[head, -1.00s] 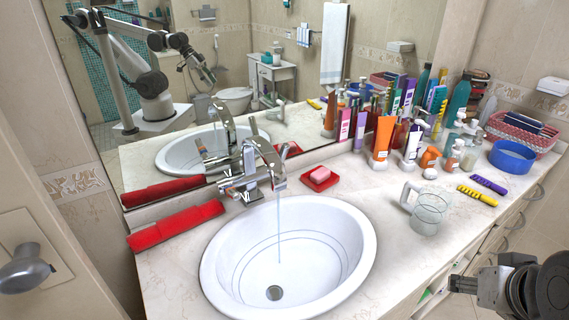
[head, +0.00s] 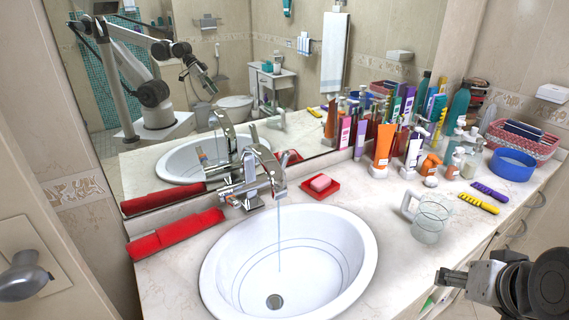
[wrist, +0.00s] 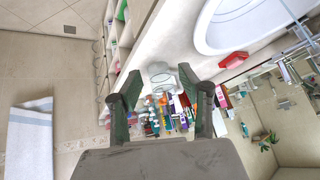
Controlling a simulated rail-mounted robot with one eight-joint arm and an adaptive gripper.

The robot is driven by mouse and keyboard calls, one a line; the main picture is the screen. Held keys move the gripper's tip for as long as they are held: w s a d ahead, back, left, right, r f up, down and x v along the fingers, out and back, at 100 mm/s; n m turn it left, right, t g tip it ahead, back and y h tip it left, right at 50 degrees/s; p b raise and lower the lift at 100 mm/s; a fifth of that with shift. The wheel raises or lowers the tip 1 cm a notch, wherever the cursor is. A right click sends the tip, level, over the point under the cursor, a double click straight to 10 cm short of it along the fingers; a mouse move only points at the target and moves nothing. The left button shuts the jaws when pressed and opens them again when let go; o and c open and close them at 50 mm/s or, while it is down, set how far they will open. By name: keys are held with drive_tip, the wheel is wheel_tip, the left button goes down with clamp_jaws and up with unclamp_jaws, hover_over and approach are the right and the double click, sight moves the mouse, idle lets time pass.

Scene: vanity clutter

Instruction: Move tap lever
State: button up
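The chrome tap (head: 262,165) stands behind the white basin, and a thin stream of water falls from its spout. Its short chrome lever parts (head: 232,193) show at the left of the tap body; which one is the lever is hard to tell. My gripper (head: 442,277) is at the lower right, in front of the counter edge and far from the tap. In the wrist view my gripper (wrist: 166,97) has its two fingers spread apart with nothing between them. The counter items seen between the fingers are farther off.
The basin (head: 230,245) lies between my gripper and the tap. A glass mug (head: 430,220) stands on the counter near my gripper. Bottles and tubes (head: 383,145) crowd the back right.

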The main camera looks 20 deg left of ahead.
drive_tip(key=w+a+m+t+y+b, duration=0.15)
drive_tip(key=w+a+m+y, duration=0.25)
drive_tip(key=w+a+m, duration=0.5)
drive_tip(key=m+t+y+b, duration=0.35)
drive_tip(key=m+y, duration=0.55)
drive_tip(key=m, duration=0.7)
approach(288, 157)
drive_tip(key=shift+g, duration=0.3)
drive_tip(key=x, duration=1.1)
drive_tip(key=shift+w+a+r+b, duration=0.2)
drive_tip(key=shift+w+b, duration=0.1)
drive_tip(key=shift+w, duration=0.1)
clamp_jaws()
